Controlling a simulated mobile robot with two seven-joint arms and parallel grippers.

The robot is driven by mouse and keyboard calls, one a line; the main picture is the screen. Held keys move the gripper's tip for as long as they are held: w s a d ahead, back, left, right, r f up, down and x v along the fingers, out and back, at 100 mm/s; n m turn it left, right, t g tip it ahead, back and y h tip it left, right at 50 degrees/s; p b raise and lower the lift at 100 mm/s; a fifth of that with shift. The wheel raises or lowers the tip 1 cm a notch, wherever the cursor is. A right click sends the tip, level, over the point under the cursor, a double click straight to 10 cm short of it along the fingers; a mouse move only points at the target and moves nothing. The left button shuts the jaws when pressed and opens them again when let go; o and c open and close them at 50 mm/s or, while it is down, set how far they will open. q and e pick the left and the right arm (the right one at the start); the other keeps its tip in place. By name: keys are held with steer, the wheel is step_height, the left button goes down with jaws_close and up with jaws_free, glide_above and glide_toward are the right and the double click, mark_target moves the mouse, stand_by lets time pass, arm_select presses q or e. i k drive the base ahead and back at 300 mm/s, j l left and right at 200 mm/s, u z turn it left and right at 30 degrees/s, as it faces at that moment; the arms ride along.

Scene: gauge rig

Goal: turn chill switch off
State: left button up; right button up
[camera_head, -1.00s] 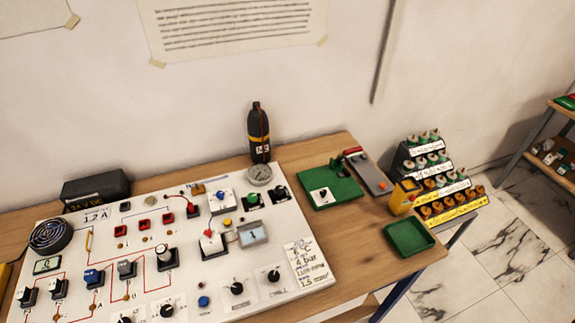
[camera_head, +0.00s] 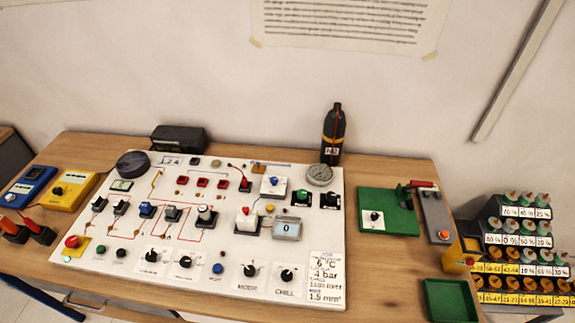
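The chill switch (camera_head: 287,275) is a black rotary knob on a small white plate marked CHILL, near the front right of the white panel (camera_head: 225,242). Its pointer looks turned to one side, but the exact setting is too small to tell. Neither of my grippers shows in the head view.
A green board (camera_head: 388,212), a green tray (camera_head: 450,300) and a labelled rack (camera_head: 518,245) are to the right. Blue and yellow meters (camera_head: 70,190) lie left. The space above the knobs is clear.

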mark_target(286, 276)
steer(key=j+z, duration=0.25)
steer(key=i+l+u, duration=0.1)
steer(key=u, duration=0.3)
steer(key=l+u, duration=0.35)
steer(key=i+l+u, duration=0.1)
steer(key=u, duration=0.3)
steer(key=l, duration=0.1)
